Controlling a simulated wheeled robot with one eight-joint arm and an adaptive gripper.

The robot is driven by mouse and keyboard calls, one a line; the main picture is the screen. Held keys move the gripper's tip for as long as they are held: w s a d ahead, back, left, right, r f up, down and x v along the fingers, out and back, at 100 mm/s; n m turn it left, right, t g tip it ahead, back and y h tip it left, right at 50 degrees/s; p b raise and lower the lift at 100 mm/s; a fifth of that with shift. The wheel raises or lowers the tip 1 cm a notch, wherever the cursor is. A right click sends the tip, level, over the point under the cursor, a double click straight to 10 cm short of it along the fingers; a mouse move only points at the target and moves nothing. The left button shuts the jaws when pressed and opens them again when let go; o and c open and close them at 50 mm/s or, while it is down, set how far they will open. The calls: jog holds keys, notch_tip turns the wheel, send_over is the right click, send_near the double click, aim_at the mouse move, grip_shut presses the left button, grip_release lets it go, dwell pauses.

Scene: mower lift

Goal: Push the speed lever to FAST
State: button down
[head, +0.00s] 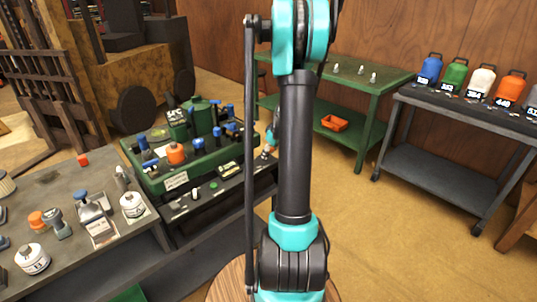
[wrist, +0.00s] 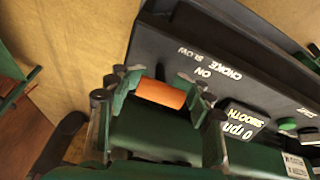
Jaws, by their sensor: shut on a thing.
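In the wrist view, an orange grip (wrist: 160,93), which looks like the speed lever's handle, lies between the fingers of my gripper (wrist: 163,95). My gripper is shut on it. The grip sits at the edge of a black panel (wrist: 215,60), close to the words SLOW, ON and CHOKE. A small display (wrist: 241,118) reading 0 rpm SMOOTH is to the right of the fingers. In the head view, my gripper is mostly hidden behind my arm, at the right end of the green machine (head: 177,182).
Several blue-topped parts and an orange cap (head: 176,152) crowd the green machine. A green table (head: 385,88) and a grey cart (head: 415,150) stand behind. Open floor (head: 390,240) lies at right.

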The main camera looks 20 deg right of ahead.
jog(key=shift+w+a, duration=0.1)
jog(key=g, duration=0.1)
jog(key=w+g, duration=0.1)
jog(key=g+h, duration=0.1)
jog(key=shift+w+a+r, duration=0.2)
jog(key=shift+r, duration=0.05)
jog(key=shift+w+a+g+h, duration=0.1)
jog(key=shift+w+g+h, duration=0.15)
jog(key=shift+g, duration=0.35)
jog(key=shift+w+a+g+h, duration=0.1)
jog(key=shift+w+g+h, duration=0.15)
jog(key=shift+g, duration=0.35)
jog(key=c, duration=0.6)
grip_release()
jog(key=shift+c, duration=0.2)
notch_tip(320, 180, up, 12)
jog(key=w, duration=0.1)
jog(key=shift+a, duration=0.25)
